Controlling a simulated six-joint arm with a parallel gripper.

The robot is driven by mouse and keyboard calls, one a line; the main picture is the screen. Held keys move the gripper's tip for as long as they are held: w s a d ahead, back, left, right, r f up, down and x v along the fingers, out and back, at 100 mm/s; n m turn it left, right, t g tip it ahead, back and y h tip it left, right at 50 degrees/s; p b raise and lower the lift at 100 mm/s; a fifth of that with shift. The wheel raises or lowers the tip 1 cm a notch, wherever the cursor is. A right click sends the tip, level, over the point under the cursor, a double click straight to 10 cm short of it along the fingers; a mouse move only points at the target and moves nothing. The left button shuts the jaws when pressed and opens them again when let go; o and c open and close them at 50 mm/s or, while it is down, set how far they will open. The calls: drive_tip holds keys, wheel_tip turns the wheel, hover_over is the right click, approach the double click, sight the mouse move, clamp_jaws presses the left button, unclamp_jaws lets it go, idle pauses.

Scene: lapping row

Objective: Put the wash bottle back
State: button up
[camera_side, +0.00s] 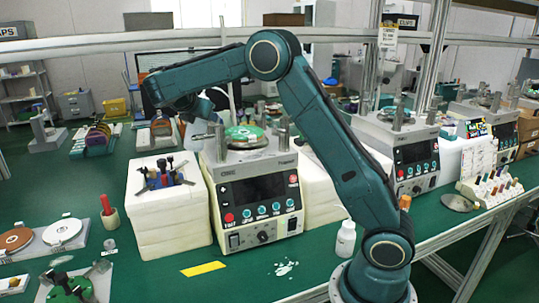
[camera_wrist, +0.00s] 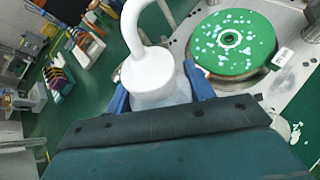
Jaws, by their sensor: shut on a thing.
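The wash bottle (camera_wrist: 152,77) has a white cap, a curved white spout and a translucent body. In the wrist view, the blue fingers of my gripper (camera_wrist: 160,88) are shut on it, one on each side just below the cap. Its lower part is hidden by the gripper. The bottle is beside the green lapping plate (camera_wrist: 232,42), which carries scattered pale spots. In the side view, my gripper (camera_side: 194,110) is to the left of the green plate (camera_side: 245,134) on the lapping machine (camera_side: 257,190); the bottle is hard to make out there.
A white block (camera_side: 168,218) with dark knobbed tools stands left of the machine. A yellow strip (camera_side: 203,268) and a pale spill (camera_side: 286,268) lie on the green bench in front. A small white bottle (camera_side: 346,240) stands near my base. Discs (camera_side: 62,231) lie at left.

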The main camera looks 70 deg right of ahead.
drive_tip(key=w+a+f+n+t+y, duration=0.2)
drive_tip(key=a+n+t, duration=0.25)
drive_tip(key=a, duration=0.35)
drive_tip(key=w+a+f+n+t+y, duration=0.2)
drive_tip(key=w+a+n+t+y, duration=0.1)
drive_tip(key=a+n, duration=0.4)
drive_tip(key=s+a+f+m+h, duration=0.1)
drive_tip(key=s+a+f, duration=0.2)
drive_tip(key=s+f, duration=0.3)
drive_tip(key=s+a+f, duration=0.2)
drive_tip(key=s+f, duration=0.2)
drive_tip(key=s, duration=0.4)
drive_tip(key=s+d+r+m+g+h, duration=0.1)
drive_tip(key=s+r+m+g+h, duration=0.1)
drive_tip(key=s+m+g, duration=0.3)
drive_tip(key=s+d+r+m+g+h, duration=0.1)
drive_tip(key=s+r+m+g+h, duration=0.2)
drive_tip(key=s, duration=0.7)
drive_tip(key=shift+d+m+g+h, duration=0.35)
drive_tip(key=shift+m+g+h, duration=0.45)
drive_tip(key=shift+m+g, duration=0.4)
